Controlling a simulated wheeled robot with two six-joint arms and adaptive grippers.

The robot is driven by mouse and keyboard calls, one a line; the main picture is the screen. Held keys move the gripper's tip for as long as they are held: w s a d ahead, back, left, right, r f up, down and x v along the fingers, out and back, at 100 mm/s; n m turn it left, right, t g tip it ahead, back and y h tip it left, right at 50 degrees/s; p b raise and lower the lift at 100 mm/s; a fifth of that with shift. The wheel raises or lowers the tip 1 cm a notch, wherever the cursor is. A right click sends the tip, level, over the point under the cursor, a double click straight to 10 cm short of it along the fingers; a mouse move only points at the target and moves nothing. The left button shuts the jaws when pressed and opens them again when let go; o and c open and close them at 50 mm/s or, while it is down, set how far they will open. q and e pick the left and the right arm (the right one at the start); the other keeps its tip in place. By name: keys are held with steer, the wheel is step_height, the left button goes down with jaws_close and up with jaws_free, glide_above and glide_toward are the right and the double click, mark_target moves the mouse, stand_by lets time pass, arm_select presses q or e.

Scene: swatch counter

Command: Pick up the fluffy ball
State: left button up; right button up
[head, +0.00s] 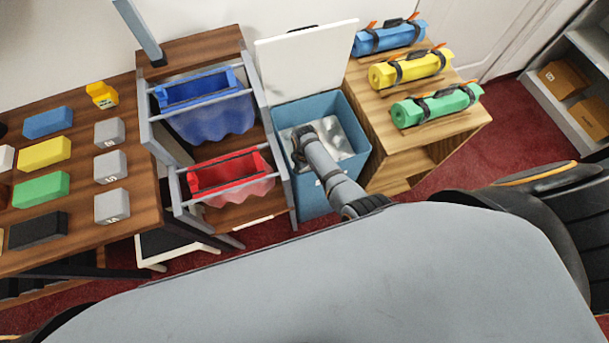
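I cannot make out a fluffy ball in the head view. A blue open bin (325,199) stands in the middle with its white lid (305,60) raised. Pale grey-white contents (343,136) show inside it, too unclear to name. One arm, which seems to be my right, reaches over the bin's front rim from the lower right. Its dark end (300,140) is down inside the bin near the left wall. The fingertips are not clear, so I cannot tell if they are open or hold anything. My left gripper is not in view.
A rack with a blue bag bin (210,112) and a red bag bin (230,180) stands left of the bin. A wooden shelf at right bears blue, yellow and green rolls (437,105). A table at left holds coloured blocks (45,153) and a yellow figure (102,95).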

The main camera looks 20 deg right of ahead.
steer(key=shift+f, duration=0.7)
steer(key=shift+r, duration=0.2)
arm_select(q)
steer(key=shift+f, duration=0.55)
arm_select(e)
steer(key=c, duration=0.5)
steer(key=shift+o, duration=0.2)
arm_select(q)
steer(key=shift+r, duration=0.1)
